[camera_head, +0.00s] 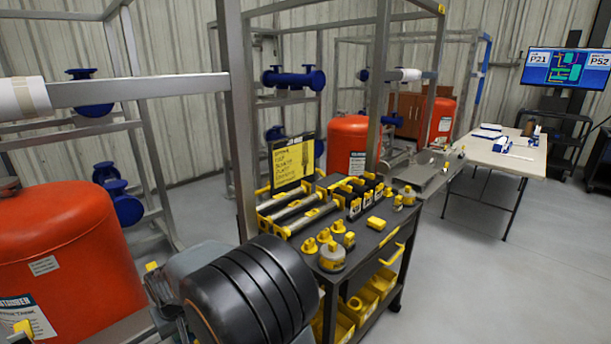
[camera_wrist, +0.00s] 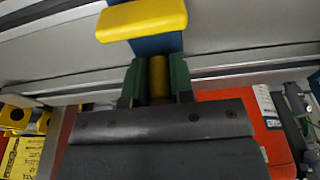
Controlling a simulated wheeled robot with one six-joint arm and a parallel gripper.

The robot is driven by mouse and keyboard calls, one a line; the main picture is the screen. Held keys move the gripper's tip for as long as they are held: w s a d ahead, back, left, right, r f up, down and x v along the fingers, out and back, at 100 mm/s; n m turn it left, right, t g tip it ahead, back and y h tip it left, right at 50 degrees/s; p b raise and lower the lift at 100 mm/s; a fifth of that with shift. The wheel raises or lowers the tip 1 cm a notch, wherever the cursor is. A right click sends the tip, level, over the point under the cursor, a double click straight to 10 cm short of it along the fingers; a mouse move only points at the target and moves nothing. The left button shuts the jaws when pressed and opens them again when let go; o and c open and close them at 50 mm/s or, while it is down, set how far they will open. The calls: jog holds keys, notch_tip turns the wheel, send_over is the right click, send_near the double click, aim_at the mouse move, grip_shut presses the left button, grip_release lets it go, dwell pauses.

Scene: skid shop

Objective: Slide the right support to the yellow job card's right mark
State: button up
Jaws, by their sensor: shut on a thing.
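In the wrist view, my gripper (camera_wrist: 157,72) has its two green fingers closed around a yellow upright knob. Just beyond it is a blue block with a yellow pad (camera_wrist: 142,19), at a grey metal rail (camera_wrist: 230,62); it appears to be a support, and I cannot tell which one. The join between knob and block is partly hidden. A yellow card with writing (camera_wrist: 20,158) shows at the lower left. In the head view, a yellow job card (camera_head: 293,161) in a black frame stands at the back of the tool cart. Its marks are too small to read. My fingers are hidden there.
The dark tool cart (camera_head: 372,255) carries yellow-capped tools, with yellow bins (camera_head: 380,283) below. Red tanks (camera_head: 62,255) and grey steel frames (camera_head: 140,90) stand close on the left. A pale table (camera_head: 505,160) is at the right. The floor at lower right is clear.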

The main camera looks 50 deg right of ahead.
jog(key=shift+w+a, duration=0.1)
jog(key=shift+a, duration=0.7)
dwell(0.7)
jog(key=o, duration=0.9)
jog(key=shift+c, duration=0.2)
jog(key=shift+r, duration=0.1)
jog(key=shift+r+p, duration=2.8)
jog(key=shift+r, duration=0.65)
